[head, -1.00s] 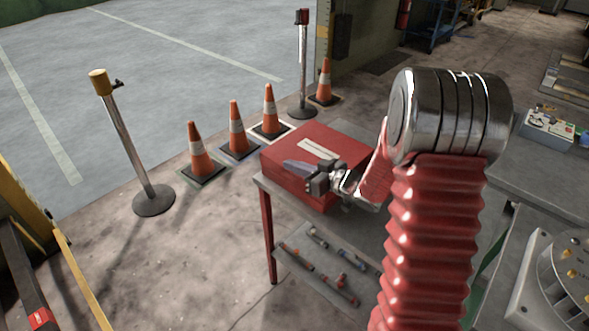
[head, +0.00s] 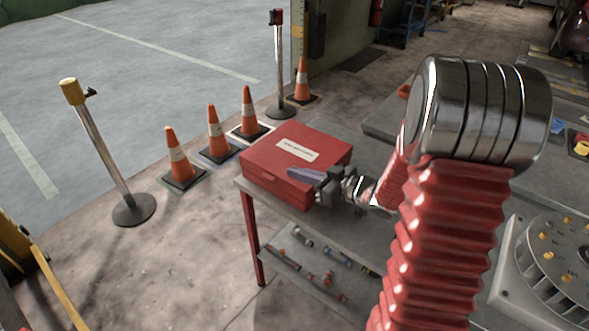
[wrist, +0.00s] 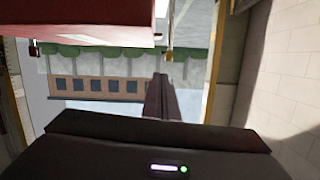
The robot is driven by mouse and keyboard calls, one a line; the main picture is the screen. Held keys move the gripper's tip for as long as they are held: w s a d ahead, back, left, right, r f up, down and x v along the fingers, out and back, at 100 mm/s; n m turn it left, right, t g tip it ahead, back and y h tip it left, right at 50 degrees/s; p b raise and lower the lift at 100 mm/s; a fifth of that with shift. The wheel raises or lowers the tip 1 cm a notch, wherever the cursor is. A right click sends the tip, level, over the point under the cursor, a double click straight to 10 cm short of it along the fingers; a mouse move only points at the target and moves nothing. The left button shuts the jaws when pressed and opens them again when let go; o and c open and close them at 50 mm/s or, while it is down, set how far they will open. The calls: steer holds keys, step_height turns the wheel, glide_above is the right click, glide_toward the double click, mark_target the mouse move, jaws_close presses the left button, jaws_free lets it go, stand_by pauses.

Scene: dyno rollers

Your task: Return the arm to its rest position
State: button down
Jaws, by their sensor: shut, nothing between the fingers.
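My arm, with its red ribbed sleeve and shiny metal joint, rises at the right of the head view. My gripper (head: 293,174) points left in front of the red box's right part and hides some of it. Its fingers are together and empty. In the wrist view the closed dark fingers (wrist: 158,98) show at the middle with nothing between them. I cannot tell from these frames whether the gripper touches the box.
The closed red box (head: 272,163) with a white label stands on a metal table (head: 243,186). Its lower shelf (head: 320,272) holds several small tools. Traffic cones (head: 214,138) and a yellow-topped post (head: 105,150) stand left and behind. A round machine (head: 560,268) is at right.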

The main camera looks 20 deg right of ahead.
steer(key=s+a+f+m+g, duration=0.1)
steer(key=s+a+m+g, duration=0.25)
steer(key=s, duration=0.25)
steer(key=s+a+f+m+g+h, duration=0.1)
steer(key=s+a+m+g, duration=0.1)
steer(key=s+g, duration=0.3)
steer(key=s+a+f+m+g, duration=0.1)
steer(key=s+a+m+g, duration=0.15)
steer(key=s, duration=0.45)
steer(key=s+d+r+h, duration=0.4)
steer(key=s+r+h, duration=0.2)
steer(key=h, duration=0.1)
steer(key=s+a+r+n+t, duration=0.2)
steer(key=a+r+t, duration=0.1)
steer(key=r, duration=0.5)
steer(key=shift+a+t+h, duration=0.2)
steer(key=shift+t+h, duration=0.1)
steer(key=shift+t, duration=0.1)
stand_by(0.7)
